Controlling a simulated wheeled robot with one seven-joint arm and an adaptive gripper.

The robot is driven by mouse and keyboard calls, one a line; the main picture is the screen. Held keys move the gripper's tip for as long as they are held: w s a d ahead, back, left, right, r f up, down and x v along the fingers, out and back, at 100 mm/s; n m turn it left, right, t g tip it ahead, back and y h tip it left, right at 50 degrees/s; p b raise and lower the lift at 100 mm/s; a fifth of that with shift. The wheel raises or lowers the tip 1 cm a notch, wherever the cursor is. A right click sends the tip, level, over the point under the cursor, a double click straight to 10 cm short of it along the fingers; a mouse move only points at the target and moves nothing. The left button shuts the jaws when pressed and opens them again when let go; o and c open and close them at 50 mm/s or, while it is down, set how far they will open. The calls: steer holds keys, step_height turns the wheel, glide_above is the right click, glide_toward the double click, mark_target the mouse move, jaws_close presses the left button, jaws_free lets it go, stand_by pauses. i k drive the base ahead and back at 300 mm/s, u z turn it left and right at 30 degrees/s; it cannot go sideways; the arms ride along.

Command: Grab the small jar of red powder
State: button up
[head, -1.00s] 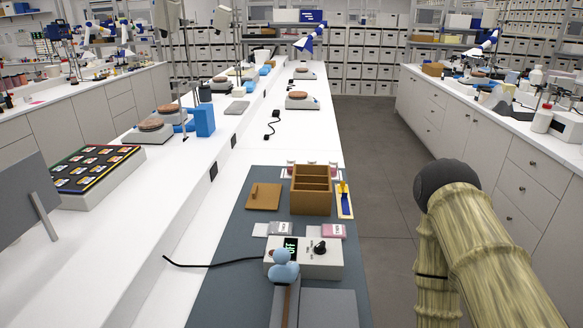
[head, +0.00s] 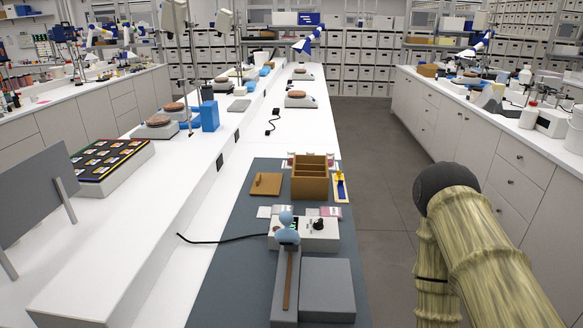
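Several small jars stand in a row behind the open wooden box, mostly hidden by it. Reddish bits show at the left jar (head: 291,158) and the right jar (head: 333,161). They are too small and too covered for me to tell which one holds red powder. My arm, in a straw-coloured ribbed cover with a dark round joint, fills the lower right over the aisle, away from the jars. My gripper is out of view.
The wooden box (head: 309,180) stands on a dark grey mat (head: 225,272). A wooden lid (head: 266,184) lies left of it, a yellow-and-blue tool (head: 340,187) right. Nearer are a white device (head: 318,232), a blue-headed item (head: 287,228) and a grey block (head: 327,288).

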mark_target(290, 152)
steer(key=k, duration=0.6)
steer(key=z, duration=1.55)
steer(key=i, duration=4.75)
steer(key=u, duration=3.85)
steer(key=i, duration=1)
steer(key=u, duration=0.05)
